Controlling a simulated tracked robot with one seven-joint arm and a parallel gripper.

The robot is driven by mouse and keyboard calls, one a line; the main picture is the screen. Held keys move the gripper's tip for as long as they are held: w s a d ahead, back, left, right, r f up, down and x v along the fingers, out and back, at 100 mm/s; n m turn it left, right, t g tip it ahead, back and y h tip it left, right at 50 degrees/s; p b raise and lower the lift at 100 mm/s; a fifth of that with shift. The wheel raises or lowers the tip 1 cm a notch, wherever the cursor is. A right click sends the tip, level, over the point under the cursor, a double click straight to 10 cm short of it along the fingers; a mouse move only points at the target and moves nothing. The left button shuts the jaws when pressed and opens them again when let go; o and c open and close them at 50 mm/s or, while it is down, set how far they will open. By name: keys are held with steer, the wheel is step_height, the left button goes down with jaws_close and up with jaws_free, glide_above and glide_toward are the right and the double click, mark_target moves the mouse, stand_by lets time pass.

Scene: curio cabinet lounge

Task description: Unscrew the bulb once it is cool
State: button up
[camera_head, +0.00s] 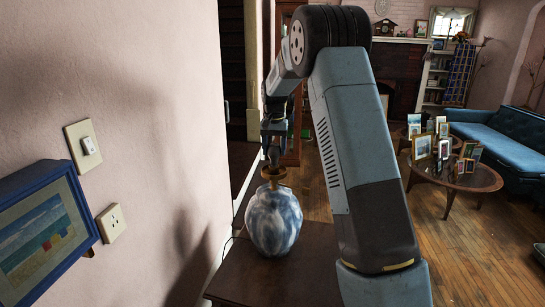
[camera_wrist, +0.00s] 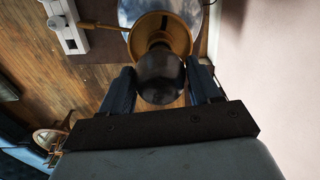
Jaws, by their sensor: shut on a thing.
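A lamp (camera_head: 273,222) with a mottled blue-and-white, vase-shaped body stands upright on a dark wooden table. It has a brass-coloured neck (camera_head: 273,173), and its brass fitting (camera_wrist: 148,30) also shows in the wrist view. The bulb (camera_wrist: 160,72) looks dark and unlit, set in the fitting between my fingers. My gripper (camera_head: 274,150) points down over the lamp and is shut on the bulb, with one finger on each side. In the head view the fingers hide most of the bulb.
The dark table top (camera_head: 262,280) surrounds the lamp. The wall on the left carries a light switch (camera_head: 89,145), an outlet (camera_head: 111,223) and a blue-framed picture (camera_head: 40,235). A round table (camera_head: 483,180) with several photo frames and a blue sofa (camera_head: 500,140) stand at right.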

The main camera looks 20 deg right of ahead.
steer(key=n, duration=1.2)
steer(key=shift+r+n, duration=0.1)
steer(key=shift+n, duration=0.2)
steer(key=n, duration=1.2)
steer(key=shift+n, duration=0.3)
steer(key=o, duration=1.4)
